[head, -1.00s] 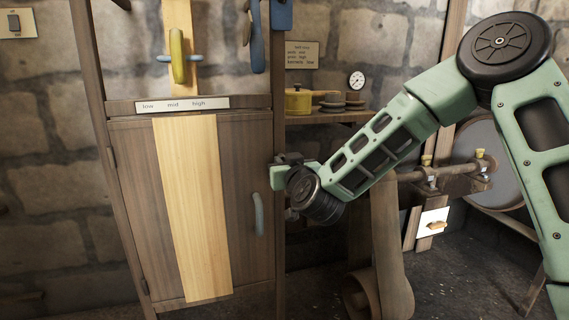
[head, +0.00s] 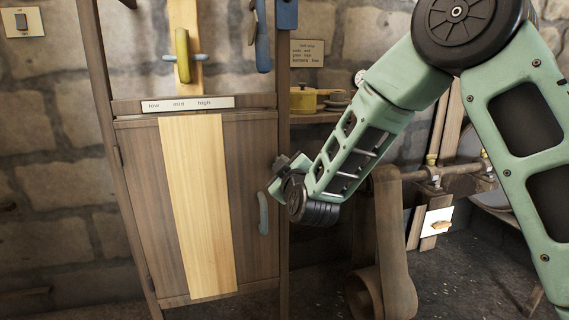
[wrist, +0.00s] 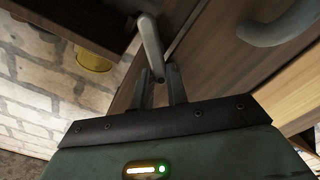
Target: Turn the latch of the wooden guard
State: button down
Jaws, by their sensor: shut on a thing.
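The wooden guard (head: 145,190) is a dark door with a pale plank down its middle, and it looks closed in its frame. The latch (wrist: 150,42) is a grey lever at the guard's edge in the wrist view. My gripper (wrist: 160,88) is shut on the latch's end, which sits between the two fingertips. In the head view my gripper (head: 281,165) is at the guard's right edge, tilted, and hides the latch. The guard's curved blue-grey handle (head: 263,213) is just below and left of it, and also shows in the wrist view (wrist: 285,22).
A label strip reading low, mid, high (head: 188,104) is above the guard, with a yellow-handled lever (head: 183,55) over it. A shelf at right holds a yellow pot (head: 303,100). A belt (head: 392,240) and a shaft (head: 415,173) stand right of my wrist.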

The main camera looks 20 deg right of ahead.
jog(key=shift+a+f+n+p, duration=0.1)
jog(key=shift+f+n+p, duration=0.35)
jog(key=shift+n, duration=1)
jog(key=shift+a+f+n+p, duration=0.15)
jog(key=shift+n+p, duration=0.45)
jog(key=shift+n, duration=0.9)
jog(key=shift+a+f+n+p, duration=0.1)
jog(key=shift+f+n+p, duration=0.35)
jog(key=shift+n, duration=1)
jog(key=shift+r, duration=0.1)
jog(key=c, duration=1.4)
grip_release()
